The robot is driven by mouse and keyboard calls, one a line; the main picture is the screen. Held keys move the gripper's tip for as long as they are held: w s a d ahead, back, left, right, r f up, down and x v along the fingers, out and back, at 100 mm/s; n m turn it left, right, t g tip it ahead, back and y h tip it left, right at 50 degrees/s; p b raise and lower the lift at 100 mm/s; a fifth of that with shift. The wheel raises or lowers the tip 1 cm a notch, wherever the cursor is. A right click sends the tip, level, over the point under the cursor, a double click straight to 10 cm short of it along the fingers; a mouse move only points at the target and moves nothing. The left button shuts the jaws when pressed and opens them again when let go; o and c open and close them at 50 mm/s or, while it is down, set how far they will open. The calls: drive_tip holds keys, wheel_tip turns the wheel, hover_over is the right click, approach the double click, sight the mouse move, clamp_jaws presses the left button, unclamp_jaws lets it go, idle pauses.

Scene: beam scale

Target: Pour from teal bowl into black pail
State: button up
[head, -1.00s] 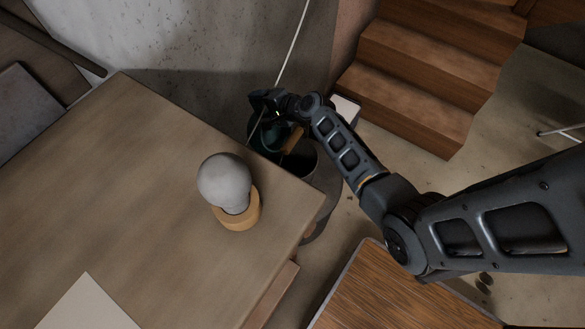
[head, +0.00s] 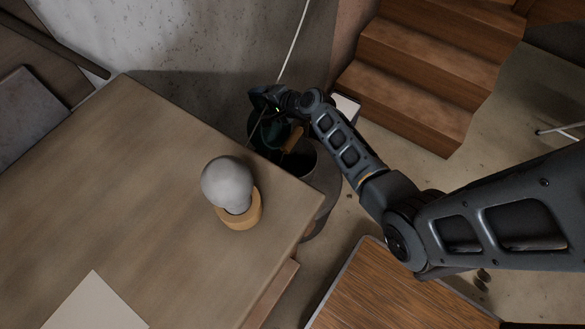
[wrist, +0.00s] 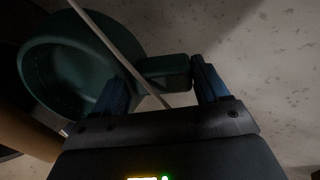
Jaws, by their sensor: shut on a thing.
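The teal bowl (head: 271,133) hangs beyond the table's far right edge in the head view, partly hidden by my arm. In the wrist view the bowl (wrist: 62,62) is at upper left, tipped, with its hollow facing the camera; I see no contents in it. My gripper (head: 268,98) is shut on the bowl's handle, which shows between the two fingers in the wrist view (wrist: 163,70). The black pail (head: 302,163) stands just below and right of the bowl in the head view, its dark opening partly covered. I cannot tell whether bowl and pail touch.
A wooden table (head: 110,180) fills the left, with a grey ball-topped lamp (head: 228,185) near its right corner. A tan grip (head: 293,138) lies between bowl and pail. A pale cord (head: 293,45) runs down past the bowl. Wooden stairs (head: 410,75) rise behind.

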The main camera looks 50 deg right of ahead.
drive_tip(key=shift+r+p, duration=0.35)
drive_tip(key=shift+r, duration=2.45)
wheel_tip(320, 180, up, 6)
drive_tip(key=shift+s, duration=0.1)
drive_tip(key=s+a+r, duration=0.2)
drive_tip(key=s+r, duration=0.1)
drive_tip(key=s, duration=0.6)
drive_tip(key=shift+s+a, duration=0.25)
drive_tip(key=s+a+r, duration=0.2)
drive_tip(key=s+r, duration=0.1)
drive_tip(key=s, duration=0.6)
drive_tip(key=shift+s+a, duration=0.2)
drive_tip(key=shift+s, duration=0.15)
idle(0.5)
idle(0.5)
